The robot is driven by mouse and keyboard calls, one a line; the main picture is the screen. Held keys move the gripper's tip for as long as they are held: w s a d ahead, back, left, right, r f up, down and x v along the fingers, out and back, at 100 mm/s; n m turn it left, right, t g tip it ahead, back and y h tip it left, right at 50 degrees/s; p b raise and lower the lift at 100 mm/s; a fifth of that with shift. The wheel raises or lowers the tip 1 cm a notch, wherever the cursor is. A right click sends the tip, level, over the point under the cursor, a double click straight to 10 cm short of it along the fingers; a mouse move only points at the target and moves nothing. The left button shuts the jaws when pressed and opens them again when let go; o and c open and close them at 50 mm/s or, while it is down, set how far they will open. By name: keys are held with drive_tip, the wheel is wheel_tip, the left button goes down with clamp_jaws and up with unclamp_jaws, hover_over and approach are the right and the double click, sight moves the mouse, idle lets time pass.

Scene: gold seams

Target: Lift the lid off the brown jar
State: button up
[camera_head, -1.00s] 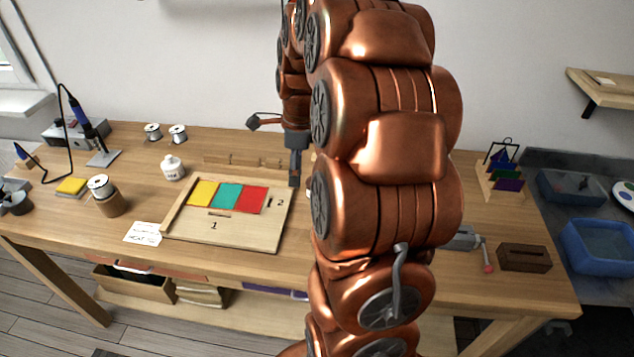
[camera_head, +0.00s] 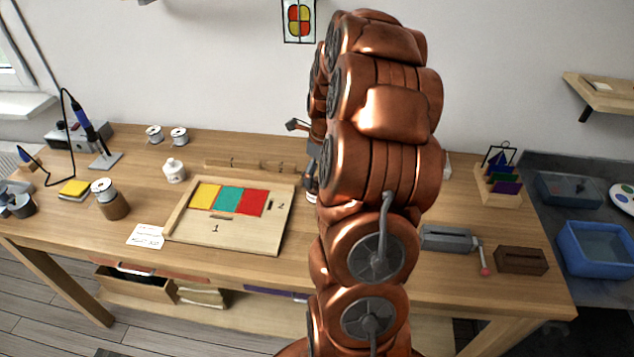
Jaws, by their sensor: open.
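A brown round vessel (camera_head: 115,208) stands upright at the left of the workbench. A pale, spool-like top (camera_head: 102,186) shows at its upper edge; I cannot tell whether this is its lid. A small white jar with a knobbed lid (camera_head: 174,170) stands behind it to the right. My gripper (camera_head: 311,180) points down over the bench, right of the board, well apart from the brown vessel. My own arm hides most of it, and its fingers barely show. A small white and dark thing (camera_head: 311,197) shows just below it, mostly hidden.
A wooden board (camera_head: 253,240) with yellow, teal and red panes lies mid-bench, a paper card (camera_head: 146,236) beside it. A soldering iron (camera_head: 88,125), spools (camera_head: 179,136) and a yellow sponge (camera_head: 74,188) stand left. A grey vise (camera_head: 447,238) and brown block (camera_head: 521,260) are right.

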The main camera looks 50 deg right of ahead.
sight(317, 178)
drive_tip(key=shift+w+a+f+p, duration=0.15)
drive_tip(key=shift+f+p, duration=0.2)
drive_tip(key=shift+f, duration=1.15)
drive_tip(key=shift+c, duration=0.3)
drive_tip(key=c, duration=1)
drive_tip(key=shift+r, duration=0.2)
